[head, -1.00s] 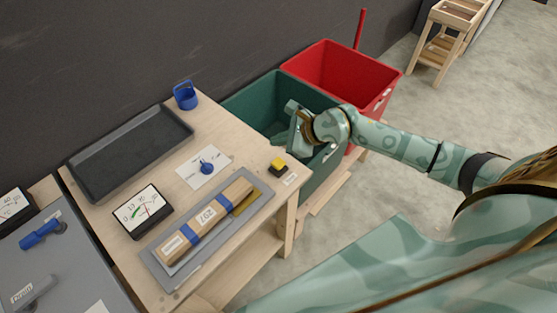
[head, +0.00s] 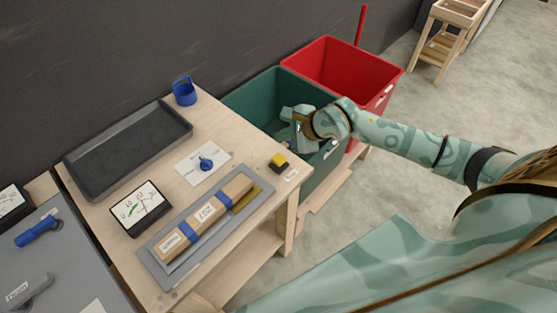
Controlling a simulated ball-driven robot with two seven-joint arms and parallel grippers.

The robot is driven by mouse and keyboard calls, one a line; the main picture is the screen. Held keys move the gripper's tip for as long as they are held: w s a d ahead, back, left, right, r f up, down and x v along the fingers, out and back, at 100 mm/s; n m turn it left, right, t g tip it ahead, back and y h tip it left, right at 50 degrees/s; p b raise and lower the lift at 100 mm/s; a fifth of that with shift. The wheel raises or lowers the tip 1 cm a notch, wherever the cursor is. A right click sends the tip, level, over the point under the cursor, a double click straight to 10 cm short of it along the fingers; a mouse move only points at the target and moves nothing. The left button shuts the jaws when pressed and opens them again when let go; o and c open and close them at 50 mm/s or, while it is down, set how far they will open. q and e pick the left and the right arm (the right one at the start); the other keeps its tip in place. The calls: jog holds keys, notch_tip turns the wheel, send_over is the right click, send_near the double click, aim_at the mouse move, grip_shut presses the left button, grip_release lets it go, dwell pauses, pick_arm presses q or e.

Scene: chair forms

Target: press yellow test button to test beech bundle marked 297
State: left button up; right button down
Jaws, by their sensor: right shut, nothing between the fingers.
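The yellow test button (head: 279,161) sits on a dark base near the right edge of the wooden bench. The beech bundle marked 297 (head: 206,215), bound with blue bands, lies on a grey plate (head: 164,278) at the bench's front. A dial meter (head: 141,208) stands left of the bundle, its needle visible. My right gripper (head: 296,118) is over the green bin, to the right of and beyond the button, apart from it; it is shut and empty. My left gripper is out of view.
A green bin (head: 250,101) and a red bin (head: 334,62) stand beyond the bench. The bench (head: 230,133) also carries a black tray (head: 125,146), a blue knob on a white card (head: 205,163) and a blue cup (head: 184,93). A grey panel (head: 62,265) is at left.

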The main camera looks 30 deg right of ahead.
jog(key=b, duration=0.4)
send_over(277, 158)
jog(key=s+d, duration=0.1)
jog(key=f, duration=0.5)
jog(key=shift+s+f, duration=0.2)
jog(key=shift+f, duration=0.6)
jog(key=shift+f, duration=0.1)
dwell(0.6)
jog(key=shift+f+b, duration=0.25)
jog(key=shift+b, duration=0.05)
jog(key=shift+f+b, duration=0.65)
jog(key=shift+f, duration=0.35)
dwell(0.8)
jog(key=shift+r, duration=0.15)
jog(key=shift+r+p, duration=1.2)
jog(key=shift+r, duration=0.05)
jog(key=shift+r, duration=0.1)
